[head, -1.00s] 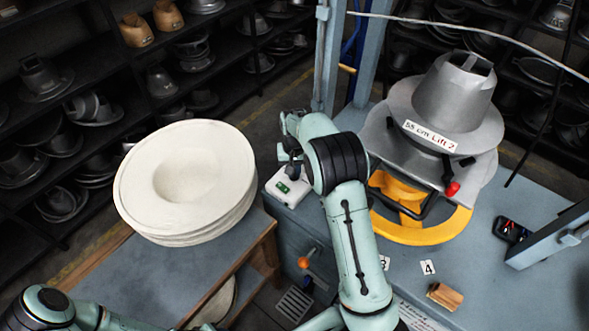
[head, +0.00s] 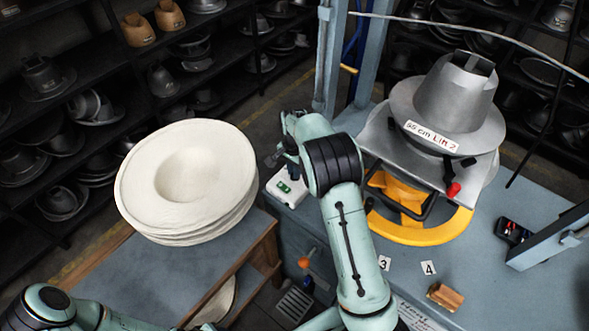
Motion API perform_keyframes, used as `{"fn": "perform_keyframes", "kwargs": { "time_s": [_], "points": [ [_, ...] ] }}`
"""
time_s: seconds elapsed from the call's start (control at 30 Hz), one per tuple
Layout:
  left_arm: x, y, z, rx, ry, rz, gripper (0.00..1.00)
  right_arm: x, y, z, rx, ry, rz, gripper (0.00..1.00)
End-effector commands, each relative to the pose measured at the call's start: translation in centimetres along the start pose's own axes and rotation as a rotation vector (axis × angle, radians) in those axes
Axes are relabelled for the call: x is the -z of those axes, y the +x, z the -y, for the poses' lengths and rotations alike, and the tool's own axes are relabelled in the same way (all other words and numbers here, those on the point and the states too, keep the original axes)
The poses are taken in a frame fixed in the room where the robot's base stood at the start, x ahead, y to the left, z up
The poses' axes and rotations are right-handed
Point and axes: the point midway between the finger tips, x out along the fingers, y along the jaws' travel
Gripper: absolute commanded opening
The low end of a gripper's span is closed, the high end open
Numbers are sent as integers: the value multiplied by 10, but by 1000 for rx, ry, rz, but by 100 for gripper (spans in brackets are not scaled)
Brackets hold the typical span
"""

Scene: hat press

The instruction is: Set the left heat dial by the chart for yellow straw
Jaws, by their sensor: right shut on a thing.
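My right gripper (head: 281,158) is at the back edge of a white control box (head: 283,198) on the left end of the blue-grey bench. It is shut on a small part there, apparently the left heat dial. The gripper and wrist cover the dial, so its setting cannot be read. A green switch (head: 284,187) shows on the box's top. Cream straw hat bodies (head: 187,180) are stacked on the side table at left. A white printed sheet (head: 418,317) shows at the bench's front, too cut off to read as the chart. My left gripper is out of view.
Number cards 3 (head: 383,262) and 4 (head: 428,268) and a wooden block (head: 445,297) lie in front. An orange-knobbed lever (head: 304,262) sticks out below the box.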

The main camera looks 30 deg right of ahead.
Motion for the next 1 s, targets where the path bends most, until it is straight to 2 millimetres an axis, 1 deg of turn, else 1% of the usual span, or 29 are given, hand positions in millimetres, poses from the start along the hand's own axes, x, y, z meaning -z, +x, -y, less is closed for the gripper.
{"fn": "perform_keyframes", "kwargs": {
  "time_s": [0.53, 0.57, 0.6, 0.63, 0.87, 1.0],
  "points": [
    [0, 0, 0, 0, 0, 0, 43, 1, -1, 1, 3, 21, -4, 0],
    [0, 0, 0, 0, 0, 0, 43, 1, -1, 1, 3, 21, -4, 22],
    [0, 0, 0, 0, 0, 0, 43, 1, -1, 1, 2, 21, -4, 35],
    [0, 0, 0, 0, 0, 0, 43, 1, -1, 0, 2, 21, -3, 38],
    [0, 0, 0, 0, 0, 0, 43, 1, 0, 0, 1, 21, -2, 38],
    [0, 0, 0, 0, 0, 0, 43, 0, -6, 1, 2, 20, -2, 38]
  ]
}}
